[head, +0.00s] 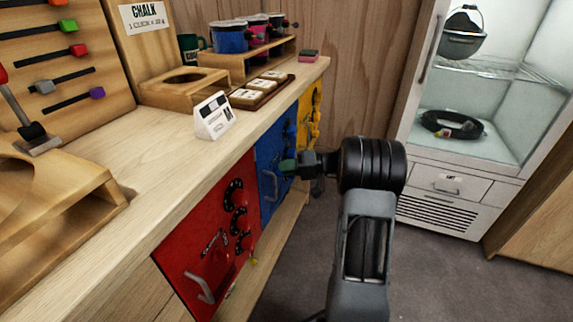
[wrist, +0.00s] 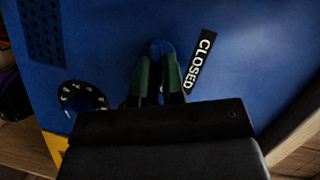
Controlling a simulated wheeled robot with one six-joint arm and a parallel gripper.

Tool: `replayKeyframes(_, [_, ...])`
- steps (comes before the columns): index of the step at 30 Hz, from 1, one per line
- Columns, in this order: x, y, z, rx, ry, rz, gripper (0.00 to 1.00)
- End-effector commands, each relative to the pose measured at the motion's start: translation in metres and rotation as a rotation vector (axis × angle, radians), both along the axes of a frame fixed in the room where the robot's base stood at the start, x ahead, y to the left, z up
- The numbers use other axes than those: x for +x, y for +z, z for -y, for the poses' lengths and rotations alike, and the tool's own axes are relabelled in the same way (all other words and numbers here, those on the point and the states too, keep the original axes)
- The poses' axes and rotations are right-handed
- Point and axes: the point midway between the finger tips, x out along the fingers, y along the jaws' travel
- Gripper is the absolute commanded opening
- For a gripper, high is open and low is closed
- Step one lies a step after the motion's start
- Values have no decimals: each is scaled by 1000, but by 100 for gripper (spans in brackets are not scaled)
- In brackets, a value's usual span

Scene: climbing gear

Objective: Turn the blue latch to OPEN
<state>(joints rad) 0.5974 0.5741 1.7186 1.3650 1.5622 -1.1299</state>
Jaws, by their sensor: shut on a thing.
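The blue panel (head: 267,195) is in the counter front, between the red and yellow panels. My gripper (head: 289,167) reaches its face from the right in the head view. In the wrist view, the green fingers of my gripper (wrist: 158,75) are shut on the blue latch (wrist: 160,46), whose rounded end shows between and beyond the tips. A black CLOSED label (wrist: 199,62) lies just right of the fingers on the blue panel (wrist: 105,35). The rest of the latch is hidden by the gripper. No OPEN label is visible.
The red panel (head: 205,245) has a handle and black curved fittings. The yellow panel (head: 309,112) is beyond the blue one. The counter (head: 150,160) overhangs these panels. A white glass-front cabinet (head: 445,185) stands at the back right. The grey floor (head: 440,265) is clear.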

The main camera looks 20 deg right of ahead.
Motion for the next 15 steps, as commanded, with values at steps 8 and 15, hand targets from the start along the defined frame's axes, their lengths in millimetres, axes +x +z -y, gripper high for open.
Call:
replayKeyframes(8, [1, 0, 1, 163, -4, -148, 0])
replayKeyframes(15, [2, -3, 2, 262, -5, -238, 0])
